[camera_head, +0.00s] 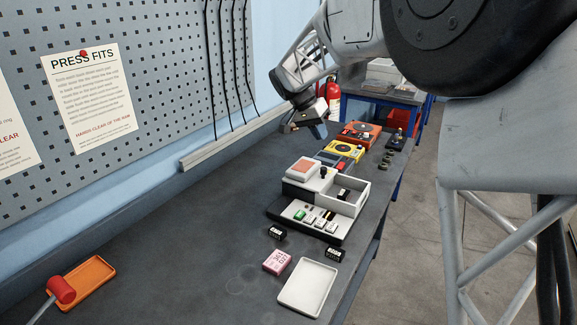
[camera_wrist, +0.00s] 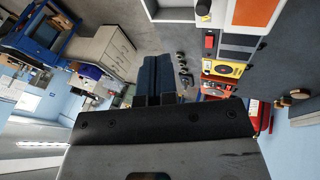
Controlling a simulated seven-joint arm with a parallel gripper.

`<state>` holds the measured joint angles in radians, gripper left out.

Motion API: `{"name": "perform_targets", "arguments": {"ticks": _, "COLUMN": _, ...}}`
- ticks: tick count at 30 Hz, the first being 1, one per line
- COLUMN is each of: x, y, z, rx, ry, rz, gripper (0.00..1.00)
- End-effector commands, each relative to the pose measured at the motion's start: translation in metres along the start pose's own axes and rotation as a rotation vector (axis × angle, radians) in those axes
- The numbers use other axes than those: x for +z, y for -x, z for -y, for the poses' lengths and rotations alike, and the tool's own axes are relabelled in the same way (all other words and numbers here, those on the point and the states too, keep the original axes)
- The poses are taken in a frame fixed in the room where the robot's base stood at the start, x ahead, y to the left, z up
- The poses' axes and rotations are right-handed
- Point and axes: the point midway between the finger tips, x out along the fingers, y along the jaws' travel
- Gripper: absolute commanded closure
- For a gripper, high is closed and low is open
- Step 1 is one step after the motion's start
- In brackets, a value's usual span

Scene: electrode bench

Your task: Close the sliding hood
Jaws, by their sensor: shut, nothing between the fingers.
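The sliding hood (camera_head: 301,171) is a white cover with an orange-red window and a dark knob (camera_head: 323,172). It sits over the left part of a white device, leaving the compartment (camera_head: 351,199) to its right uncovered. A small black-and-white block (camera_head: 343,194) sits in that compartment. In the wrist view the hood (camera_wrist: 262,13) is at the top right, cut by the edge, with the knob (camera_wrist: 203,8) beside it. My gripper (camera_head: 319,131) hangs above the bench behind the device, clear of the hood. Its dark blue fingers (camera_wrist: 154,76) are together and empty.
Yellow (camera_head: 343,151) and orange (camera_head: 358,134) instruments stand behind the device. A white tray (camera_head: 308,287), a pink box (camera_head: 277,262) and black blocks lie in front.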

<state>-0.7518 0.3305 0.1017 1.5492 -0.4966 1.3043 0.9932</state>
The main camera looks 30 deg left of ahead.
Motion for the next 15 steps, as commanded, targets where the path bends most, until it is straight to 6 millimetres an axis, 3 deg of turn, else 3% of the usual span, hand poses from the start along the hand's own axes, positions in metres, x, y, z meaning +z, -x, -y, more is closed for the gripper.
{"name": "perform_targets", "arguments": {"ticks": 1, "x": 0.002, "y": 0.001, "z": 0.022, "rx": 0.007, "ry": 0.002, "rz": -0.011, "gripper": 1.0}}
{"name": "perform_targets", "arguments": {"ticks": 3, "x": 0.004, "y": 0.004, "z": 0.046, "rx": 0.016, "ry": -0.004, "rz": -0.024, "gripper": 1.0}}
{"name": "perform_targets", "arguments": {"ticks": 15, "x": 0.035, "y": 0.018, "z": 0.185, "rx": 0.061, "ry": -0.039, "rz": -0.116, "gripper": 1.0}}
